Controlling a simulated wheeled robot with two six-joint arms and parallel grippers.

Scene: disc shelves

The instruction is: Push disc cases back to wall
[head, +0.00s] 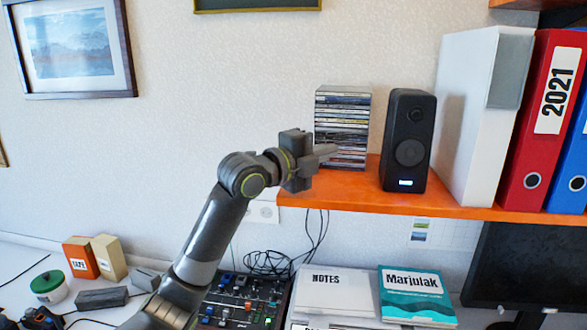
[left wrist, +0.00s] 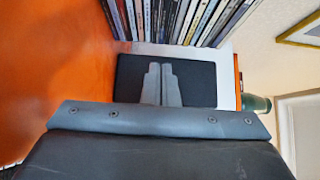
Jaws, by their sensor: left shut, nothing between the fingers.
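The disc cases (head: 343,112) stand in an upright stack at the left end of the orange shelf (head: 330,200), with their thin spines facing out. The stack's lower left part is hidden behind my left gripper. My left gripper (head: 328,152) is shut and empty, and its fingers point right across the lower part of the stack. I cannot tell whether they touch it. In the left wrist view the shut fingers (left wrist: 162,84) show in the middle, and the case edges (left wrist: 180,18) run along the top. My right gripper is not in view.
A black speaker (head: 408,140) stands just right of the stack. Beyond it are a white box-like binder (head: 470,120) and a red binder (head: 535,130). A mixer (head: 240,300) and a Marjulak book (head: 412,285) lie below.

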